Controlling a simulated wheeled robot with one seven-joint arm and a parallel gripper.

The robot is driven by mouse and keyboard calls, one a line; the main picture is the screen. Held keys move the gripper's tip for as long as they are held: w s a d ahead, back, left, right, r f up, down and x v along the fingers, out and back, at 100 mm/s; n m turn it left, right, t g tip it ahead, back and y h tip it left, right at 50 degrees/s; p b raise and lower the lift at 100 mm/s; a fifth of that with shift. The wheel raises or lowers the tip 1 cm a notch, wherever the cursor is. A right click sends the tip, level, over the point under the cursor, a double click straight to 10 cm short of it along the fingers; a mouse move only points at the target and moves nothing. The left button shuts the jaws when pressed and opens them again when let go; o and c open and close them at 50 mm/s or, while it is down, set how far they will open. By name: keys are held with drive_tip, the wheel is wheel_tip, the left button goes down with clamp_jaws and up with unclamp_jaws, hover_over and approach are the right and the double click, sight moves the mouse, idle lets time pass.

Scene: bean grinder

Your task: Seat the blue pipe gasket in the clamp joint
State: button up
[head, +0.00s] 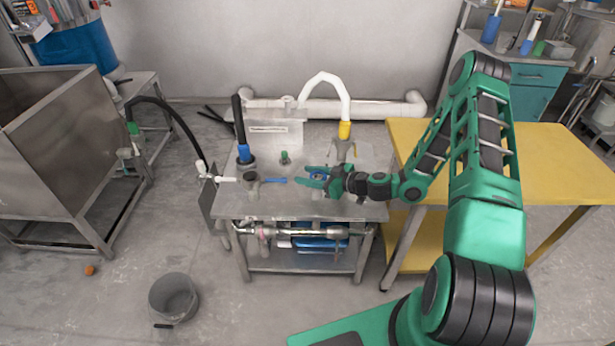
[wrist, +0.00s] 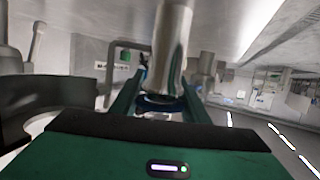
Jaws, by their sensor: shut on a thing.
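My gripper (head: 308,177) is above the right part of the metal table, its fingers pointing left. It is shut on the blue gasket (head: 318,175), a ring that also shows between the fingers in the wrist view (wrist: 160,103). A metal pipe (wrist: 173,45) meets the ring in the wrist picture; I cannot tell whether they touch. Left of my gripper, a short metal pipe fitting (head: 251,181) with a blue lever (head: 275,180) stands on the table and looks like the clamp joint. Gripper and ring appear apart from it in the head view.
A black pipe with a blue collar (head: 244,153) stands at the table's left. A white bent pipe with a yellow end (head: 344,130) stands behind my gripper. A labelled metal box (head: 273,131) is at the back. A yellow table (head: 500,165) adjoins on the right.

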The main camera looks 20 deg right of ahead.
drive_tip(key=shift+s+f, duration=0.35)
drive_tip(key=shift+f, duration=0.15)
drive_tip(key=shift+w+r, duration=0.2)
drive_tip(key=o, duration=1.1)
drive_tip(key=shift+s, duration=0.1)
drive_tip(key=v, duration=1)
drive_tip(key=shift+d+r, duration=0.25)
drive_tip(key=shift+r, duration=0.1)
